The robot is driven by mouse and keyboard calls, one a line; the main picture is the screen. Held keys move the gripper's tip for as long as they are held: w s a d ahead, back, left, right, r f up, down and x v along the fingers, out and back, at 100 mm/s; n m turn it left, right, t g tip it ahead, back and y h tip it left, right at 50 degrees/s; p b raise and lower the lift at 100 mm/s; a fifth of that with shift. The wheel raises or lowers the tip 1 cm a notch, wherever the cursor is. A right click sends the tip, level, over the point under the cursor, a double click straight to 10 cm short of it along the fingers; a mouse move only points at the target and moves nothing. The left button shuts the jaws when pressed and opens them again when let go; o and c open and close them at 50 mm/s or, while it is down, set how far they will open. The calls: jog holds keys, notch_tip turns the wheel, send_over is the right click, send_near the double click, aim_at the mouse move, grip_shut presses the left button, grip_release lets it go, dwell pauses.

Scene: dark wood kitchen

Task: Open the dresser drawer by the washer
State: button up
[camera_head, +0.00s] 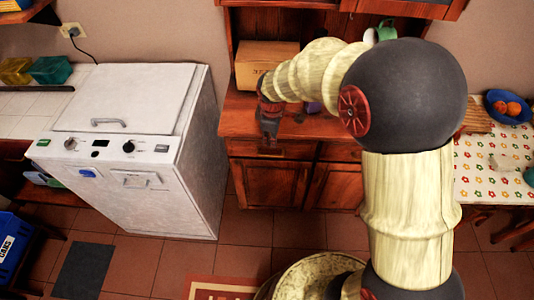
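The dresser (332,188) is reddish-brown wood, with drawers in a row above its cupboard doors. The drawer (290,150) nearest the washer is at its upper left and looks shut. The washer (140,145) is a white top-loading machine to its left. My gripper (268,138) points down at the dresser's front edge, in front of or just above this drawer. It hides part of the drawer front, and I see no handle clearly. The fingers are small and dark, so I cannot tell whether they are open or touching the drawer.
A wooden box (265,64) and a green cup (386,31) are on the dresser. A table with a flowered cloth (490,185) and a blue fruit bowl (508,106) stands at right. A blue crate (14,245) is at lower left. Tiled floor (245,240) is open before the dresser.

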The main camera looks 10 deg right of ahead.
jog(key=n, duration=0.2)
send_near(267, 153)
jog(key=s+r, duration=0.3)
jog(key=b+x, duration=0.1)
jog(key=x, duration=0.1)
jog(key=b+x, duration=0.1)
jog(key=x, duration=0.1)
jog(key=b+x, duration=0.1)
jog(key=x, duration=0.2)
jog(key=shift+s+a+f, duration=0.1)
jog(key=shift+a+f, duration=0.05)
jog(key=shift+a, duration=0.25)
jog(key=shift+c, duration=0.9)
jog(key=c, duration=0.4)
grip_shut()
